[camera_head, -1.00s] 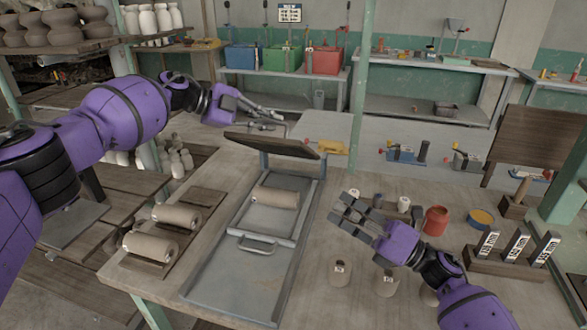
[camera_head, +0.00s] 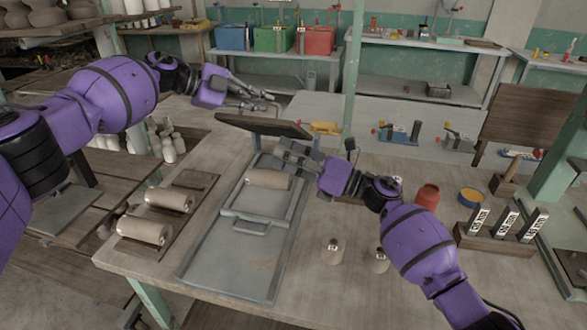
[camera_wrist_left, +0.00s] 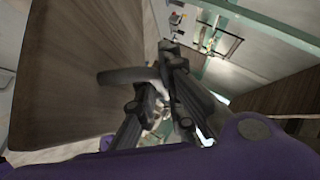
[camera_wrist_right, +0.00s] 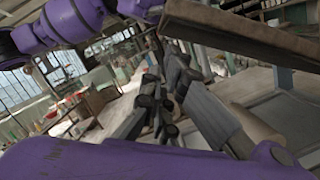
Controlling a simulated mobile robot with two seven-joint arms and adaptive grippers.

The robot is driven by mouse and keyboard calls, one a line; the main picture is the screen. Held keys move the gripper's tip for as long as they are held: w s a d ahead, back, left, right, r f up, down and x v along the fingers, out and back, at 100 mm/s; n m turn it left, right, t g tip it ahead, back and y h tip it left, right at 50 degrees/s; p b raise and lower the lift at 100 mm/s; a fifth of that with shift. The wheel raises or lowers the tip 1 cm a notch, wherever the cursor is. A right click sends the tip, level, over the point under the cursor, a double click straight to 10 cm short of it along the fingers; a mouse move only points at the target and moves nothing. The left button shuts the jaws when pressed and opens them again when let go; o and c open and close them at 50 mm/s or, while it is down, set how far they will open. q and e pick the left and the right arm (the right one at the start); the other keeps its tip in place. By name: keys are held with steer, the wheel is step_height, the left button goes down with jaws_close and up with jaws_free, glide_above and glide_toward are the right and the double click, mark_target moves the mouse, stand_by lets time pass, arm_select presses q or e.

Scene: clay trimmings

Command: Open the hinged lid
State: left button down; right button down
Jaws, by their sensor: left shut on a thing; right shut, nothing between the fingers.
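The hinged lid is a dark wooden board (camera_head: 262,125), raised and tilted above the far end of a long grey metal tray (camera_head: 225,262). In the left wrist view the lid (camera_wrist_left: 65,75) fills the left side, and its curved grey handle (camera_wrist_left: 128,75) meets my fingers. My left gripper (camera_head: 268,98) is shut on that handle, at the lid's far side. My right gripper (camera_head: 290,153) is shut and empty, low beside the lid's right end and just above the clay roll (camera_head: 268,180). In the right wrist view the lid's edge (camera_wrist_right: 245,35) is above my right fingers.
Two clay rolls (camera_head: 170,199) lie on boards left of the tray. A metal handle (camera_head: 251,226) stands on the tray. A red jar (camera_head: 427,196), a yellow-topped tin (camera_head: 470,199) and a rack of labelled blocks (camera_head: 500,228) stand at right. A green post (camera_head: 351,85) rises behind.

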steer(key=shift+w+d+r, duration=0.15)
steer(key=shift+w+r, duration=0.2)
steer(key=shift+r, duration=0.2)
arm_select(q)
steer(key=shift+r, duration=0.1)
